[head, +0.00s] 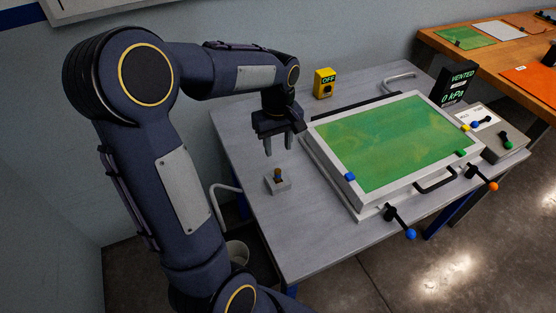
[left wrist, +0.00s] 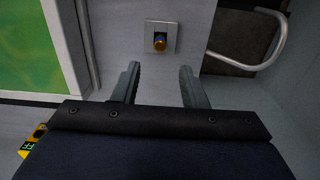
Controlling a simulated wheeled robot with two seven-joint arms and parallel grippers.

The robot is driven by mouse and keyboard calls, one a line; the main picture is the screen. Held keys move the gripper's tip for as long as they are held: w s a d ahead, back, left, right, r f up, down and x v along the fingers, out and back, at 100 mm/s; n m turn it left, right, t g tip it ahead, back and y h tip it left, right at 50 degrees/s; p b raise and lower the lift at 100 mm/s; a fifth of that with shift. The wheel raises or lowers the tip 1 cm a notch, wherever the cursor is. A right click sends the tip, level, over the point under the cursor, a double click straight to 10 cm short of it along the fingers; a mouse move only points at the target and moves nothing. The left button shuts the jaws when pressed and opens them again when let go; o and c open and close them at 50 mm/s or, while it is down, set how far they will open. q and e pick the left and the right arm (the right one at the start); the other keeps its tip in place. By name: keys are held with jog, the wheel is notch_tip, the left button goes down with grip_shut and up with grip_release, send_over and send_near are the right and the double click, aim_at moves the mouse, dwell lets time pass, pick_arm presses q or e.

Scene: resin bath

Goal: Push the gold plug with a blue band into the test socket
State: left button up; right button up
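The gold plug (head: 278,174) stands upright on a small light grey block, apparently the test socket (head: 279,186), near the table's left edge. In the left wrist view the plug (left wrist: 160,41), gold with a blue part, shows within the square socket face (left wrist: 151,25). How deep it sits I cannot tell. My left gripper (head: 278,148) hangs above and behind the plug in the head view, fingers pointing down. In the left wrist view its fingers (left wrist: 160,68) are apart with nothing between them, and the plug lies beyond their tips. My right gripper is not in view.
A framed green bath (head: 395,135) fills the table's middle, with blue and orange (head: 493,187) knobbed levers in front. A yellow OFF box (head: 324,83), a black VENTED display (head: 456,82) and a grey control box (head: 505,145) stand around it. The front-left tabletop (head: 305,240) is clear.

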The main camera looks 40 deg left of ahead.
pick_arm(q)
jog(key=s+d+r+m+t+h, duration=0.2)
jog(key=s+d+m, duration=0.3)
jog(key=s, duration=0.3)
jog(key=s+d+r+m+t+h, duration=0.1)
jog(key=s+d+r+m+t, duration=0.1)
jog(key=s+d+m, duration=0.3)
jog(key=s+d+t, duration=0.1)
jog(key=s+d, duration=0.2)
jog(key=s, duration=0.1)
jog(key=shift+d+m+t+h, duration=0.2)
jog(key=shift+m+t+h, duration=0.1)
jog(key=shift+m+h, duration=0.1)
jog(key=shift+r+p, duration=0.6)
jog(key=shift+p, duration=0.05)
